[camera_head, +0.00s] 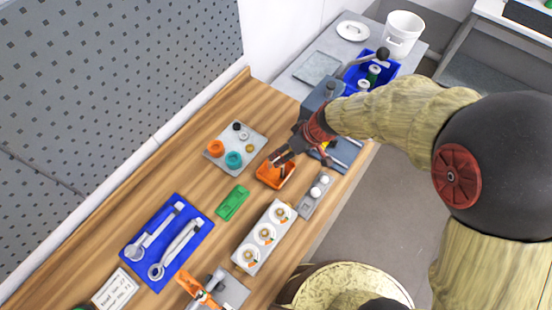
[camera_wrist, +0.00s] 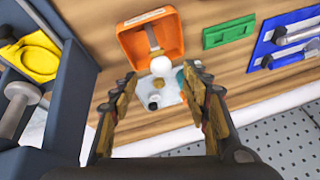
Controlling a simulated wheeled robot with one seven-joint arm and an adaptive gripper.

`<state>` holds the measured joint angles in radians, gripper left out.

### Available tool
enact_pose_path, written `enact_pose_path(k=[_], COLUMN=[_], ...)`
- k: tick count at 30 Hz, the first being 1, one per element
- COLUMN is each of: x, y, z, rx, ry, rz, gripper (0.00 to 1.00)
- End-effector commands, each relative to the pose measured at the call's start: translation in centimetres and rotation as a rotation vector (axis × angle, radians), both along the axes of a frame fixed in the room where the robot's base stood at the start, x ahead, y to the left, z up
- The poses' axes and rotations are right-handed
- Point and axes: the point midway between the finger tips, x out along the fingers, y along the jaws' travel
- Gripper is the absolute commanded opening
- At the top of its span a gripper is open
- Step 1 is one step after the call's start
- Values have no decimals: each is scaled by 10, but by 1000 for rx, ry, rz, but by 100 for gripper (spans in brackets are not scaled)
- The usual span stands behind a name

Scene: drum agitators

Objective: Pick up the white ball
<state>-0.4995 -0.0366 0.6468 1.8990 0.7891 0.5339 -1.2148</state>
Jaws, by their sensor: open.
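A white ball (camera_wrist: 161,66) shows in the wrist view, at the lower edge of an orange tray (camera_wrist: 175,32). A thin brownish strip runs from the ball up into the tray. My gripper (camera_wrist: 158,74) is open, with one finger on each side of the ball in that picture. I cannot tell how far the ball lies from the fingertips. In the head view my gripper (camera_head: 283,157) is over the orange tray (camera_head: 272,182), and the ball there is hidden or too small to make out.
A grey plate (camera_head: 257,139) with orange, teal and black pieces lies beside the orange tray. A green block (camera_head: 232,203), a white three-hole block (camera_head: 252,262) and a blue tool tray (camera_head: 148,219) are nearby. A blue bin (camera_head: 388,71) stands behind my gripper.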

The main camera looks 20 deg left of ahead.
Motion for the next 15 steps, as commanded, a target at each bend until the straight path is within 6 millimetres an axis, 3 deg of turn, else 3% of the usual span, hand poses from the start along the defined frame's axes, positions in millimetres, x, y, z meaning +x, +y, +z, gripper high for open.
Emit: enact_pose_path(k=[9,15], x=[-2,-1], y=[17,22], z=[-39,-48], rx=[-1,1], ry=[2,0], rz=[0,0], gripper=[47,47])
